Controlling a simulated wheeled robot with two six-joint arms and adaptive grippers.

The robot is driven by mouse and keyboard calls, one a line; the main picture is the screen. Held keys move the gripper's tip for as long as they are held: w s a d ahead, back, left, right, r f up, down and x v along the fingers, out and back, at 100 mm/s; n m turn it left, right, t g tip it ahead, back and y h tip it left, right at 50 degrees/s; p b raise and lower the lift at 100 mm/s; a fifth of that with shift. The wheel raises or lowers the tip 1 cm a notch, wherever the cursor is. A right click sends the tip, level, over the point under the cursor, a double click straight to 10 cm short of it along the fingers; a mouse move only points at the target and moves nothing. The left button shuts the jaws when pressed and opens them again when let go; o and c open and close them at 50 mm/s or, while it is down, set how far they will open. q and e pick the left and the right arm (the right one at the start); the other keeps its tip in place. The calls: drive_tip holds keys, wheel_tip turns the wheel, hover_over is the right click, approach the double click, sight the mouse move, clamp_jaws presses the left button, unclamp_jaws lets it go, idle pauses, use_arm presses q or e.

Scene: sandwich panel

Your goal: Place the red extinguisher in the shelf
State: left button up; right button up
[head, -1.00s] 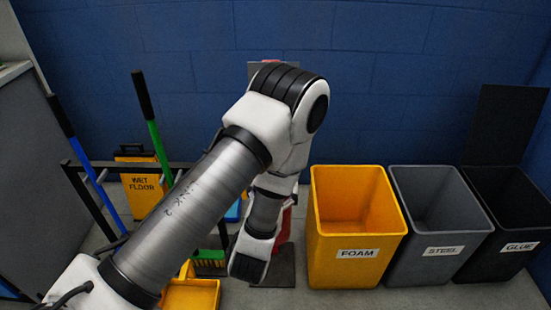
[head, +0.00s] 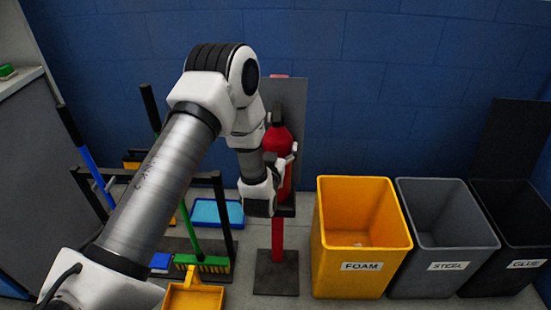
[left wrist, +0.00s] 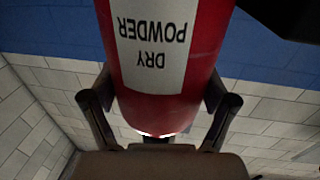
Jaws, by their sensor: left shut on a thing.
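The red extinguisher (head: 283,150), with a black top, stands upright in front of a grey back panel (head: 289,92) on a red post. A small dark shelf (head: 287,210) shows just below its bottom; I cannot tell whether they touch. My left gripper (head: 281,168) is shut on the extinguisher's body from the left. In the left wrist view, the extinguisher (left wrist: 165,85) lies between the two fingers of my left gripper (left wrist: 160,98), with its "DRY POWDER" label upside down. My arm hides part of the extinguisher's left side. My right gripper is not in view.
A yellow FOAM bin (head: 360,240), a grey STEEL bin (head: 447,240) and a black GLUE bin (head: 515,235) stand at the right. A cleaning rack (head: 222,200) with a green broom (head: 205,263) and a yellow dustpan (head: 193,297) is at the left. The stand's base (head: 276,275) rests on the floor.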

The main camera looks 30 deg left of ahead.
use_arm(q)
wheel_tip(320, 180, down, 3)
drive_tip(key=shift+w+f+b, duration=0.1)
drive_tip(key=shift+w+b, duration=0.05)
drive_tip(key=shift+b, duration=0.2)
drive_tip(key=o, duration=1.6)
drive_tip(key=shift+f, duration=0.15)
